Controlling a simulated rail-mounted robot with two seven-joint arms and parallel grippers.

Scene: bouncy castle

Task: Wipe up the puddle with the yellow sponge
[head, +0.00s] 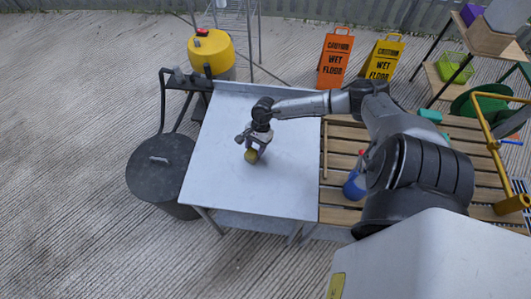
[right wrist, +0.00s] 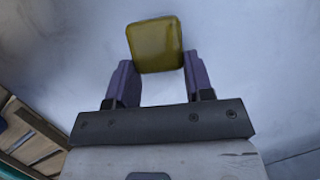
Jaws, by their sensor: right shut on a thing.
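The yellow sponge (head: 251,156) is between the fingers of my right gripper (head: 256,148), over the middle of the grey metal table (head: 290,190). In the right wrist view the sponge (right wrist: 155,44) sticks out past the purple fingers of the right gripper (right wrist: 158,64), which are shut on its sides. I cannot tell whether the sponge touches the tabletop or is just above it. I cannot make out a clear puddle on the pale, shiny surface. My left gripper is not in view.
A slatted wooden table (head: 340,160) adjoins on the right, with a blue bottle (head: 354,187) partly behind my arm. A dark lidded bin (head: 160,170) stands at left. A yellow drum (head: 211,52) and orange (head: 335,60) and yellow (head: 382,62) wet-floor signs stand behind. The metal tabletop is otherwise clear.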

